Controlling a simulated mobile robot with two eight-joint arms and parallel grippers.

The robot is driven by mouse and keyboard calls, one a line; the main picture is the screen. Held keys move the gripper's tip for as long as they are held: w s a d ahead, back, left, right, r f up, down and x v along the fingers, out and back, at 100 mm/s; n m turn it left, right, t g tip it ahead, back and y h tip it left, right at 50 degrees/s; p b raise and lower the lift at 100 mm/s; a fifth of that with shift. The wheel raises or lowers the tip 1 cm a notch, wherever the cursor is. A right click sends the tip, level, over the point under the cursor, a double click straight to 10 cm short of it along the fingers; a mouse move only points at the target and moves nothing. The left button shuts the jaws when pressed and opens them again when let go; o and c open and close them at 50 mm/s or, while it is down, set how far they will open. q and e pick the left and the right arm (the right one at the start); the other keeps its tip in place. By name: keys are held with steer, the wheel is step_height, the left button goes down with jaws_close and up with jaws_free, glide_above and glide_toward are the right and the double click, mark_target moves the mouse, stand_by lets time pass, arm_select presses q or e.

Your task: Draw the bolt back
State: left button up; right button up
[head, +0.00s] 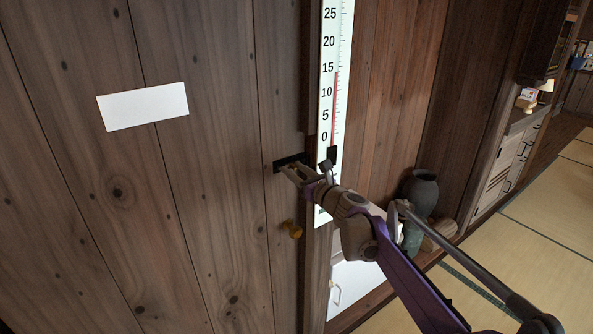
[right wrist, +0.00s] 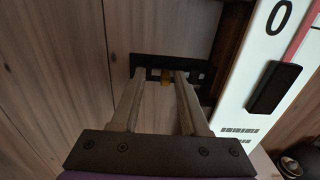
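The bolt has a black plate (head: 283,162) on the wooden door, near the door's right edge. In the right wrist view the black bolt plate (right wrist: 200,70) lies just beyond my fingertips. My left gripper is not in view.
A white thermometer (head: 334,95) hangs just right of the door edge. A blank white paper (head: 143,106) is on the door. A dark vase (head: 420,192) stands at right; the tatami (head: 540,230) is open.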

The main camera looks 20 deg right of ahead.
steer(key=shift+d, duration=0.1)
steer(key=shift+s+d, duration=0.2)
steer(key=shift+s, duration=0.25)
steer(key=b+v, duration=0.1)
steer(key=v, duration=0.8)
steer(key=shift+s, duration=0.4)
